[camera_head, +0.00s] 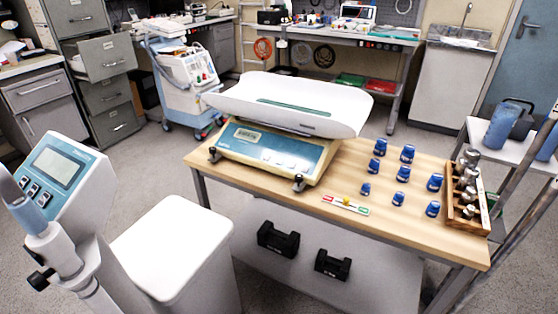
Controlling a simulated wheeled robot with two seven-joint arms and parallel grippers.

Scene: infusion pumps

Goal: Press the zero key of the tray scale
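The tray scale (262,158) stands on the wooden table (400,240). It has a cream base with a blue front panel and a wide white tray (290,104) on top. A small display (249,135) sits at the left of the panel. Small pale marks, perhaps keys (290,165), show toward the right of the panel; their labels are too small to read, so I cannot tell which is the zero key. The tray looks empty apart from a green strip along its middle. Neither of my grippers is in view.
Several blue-capped weights (403,174) stand right of the scale, beside a wooden rack (468,200) of metal weights. A small level (345,204) lies near the table's front edge. A display unit (55,175) and white seat-like block (172,245) stand at front left.

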